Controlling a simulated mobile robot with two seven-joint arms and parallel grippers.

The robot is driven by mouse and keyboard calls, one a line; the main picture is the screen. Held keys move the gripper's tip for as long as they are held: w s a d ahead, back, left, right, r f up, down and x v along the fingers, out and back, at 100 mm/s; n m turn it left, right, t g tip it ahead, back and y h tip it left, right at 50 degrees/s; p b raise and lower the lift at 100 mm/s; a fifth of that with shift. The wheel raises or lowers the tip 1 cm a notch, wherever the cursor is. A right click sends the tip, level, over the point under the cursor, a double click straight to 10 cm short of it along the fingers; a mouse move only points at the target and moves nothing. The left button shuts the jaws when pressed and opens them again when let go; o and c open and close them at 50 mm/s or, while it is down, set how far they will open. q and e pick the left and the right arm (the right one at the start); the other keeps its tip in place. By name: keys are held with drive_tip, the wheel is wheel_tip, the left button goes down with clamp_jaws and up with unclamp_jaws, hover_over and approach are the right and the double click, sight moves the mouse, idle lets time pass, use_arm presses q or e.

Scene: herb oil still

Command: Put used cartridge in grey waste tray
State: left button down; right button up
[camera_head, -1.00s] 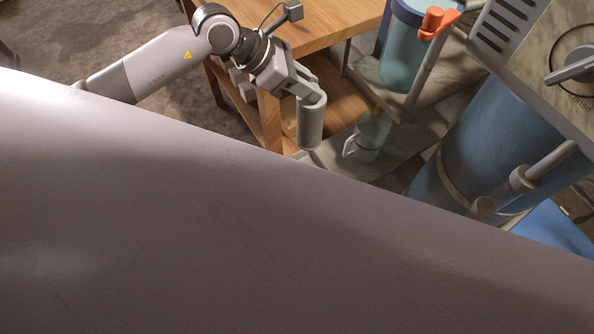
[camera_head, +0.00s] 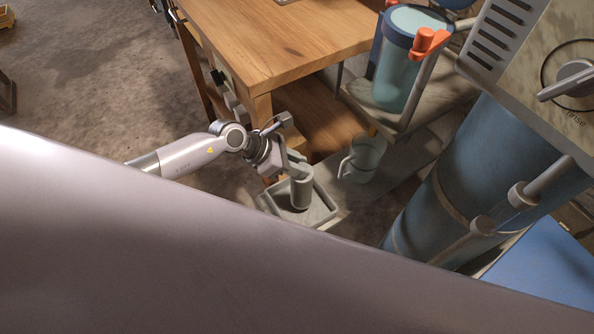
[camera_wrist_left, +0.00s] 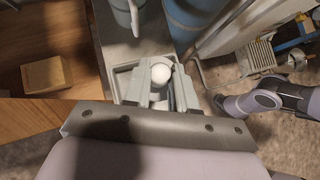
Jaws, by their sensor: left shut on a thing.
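My left gripper (camera_head: 299,172) is shut on the used cartridge (camera_head: 301,193), a grey upright cylinder. In the head view the cartridge's lower end lies within the outline of the grey waste tray (camera_head: 267,204). I cannot tell whether it touches the tray floor. In the left wrist view the cartridge's pale round top (camera_wrist_left: 161,73) shows between the fingers (camera_wrist_left: 161,84), with the tray rim (camera_wrist_left: 124,68) around and behind it. The tray's front corner is partly hidden by the large pale surface in the head view. My right gripper is not in view.
A grey-green jug (camera_head: 362,160) stands just right of the tray on the same grey shelf. A wooden table (camera_head: 290,45) is behind. A teal canister with an orange clamp (camera_head: 428,42) and a large blue cylinder (camera_head: 490,165) stand to the right.

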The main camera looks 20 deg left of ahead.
sight(302, 185)
use_arm(q)
drive_tip(key=shift+f, duration=1.45)
drive_tip(key=shift+f+b, duration=0.2)
drive_tip(key=shift+b, duration=0.25)
drive_tip(key=c, duration=0.9)
unclamp_jaws()
drive_tip(key=shift+r, duration=0.1)
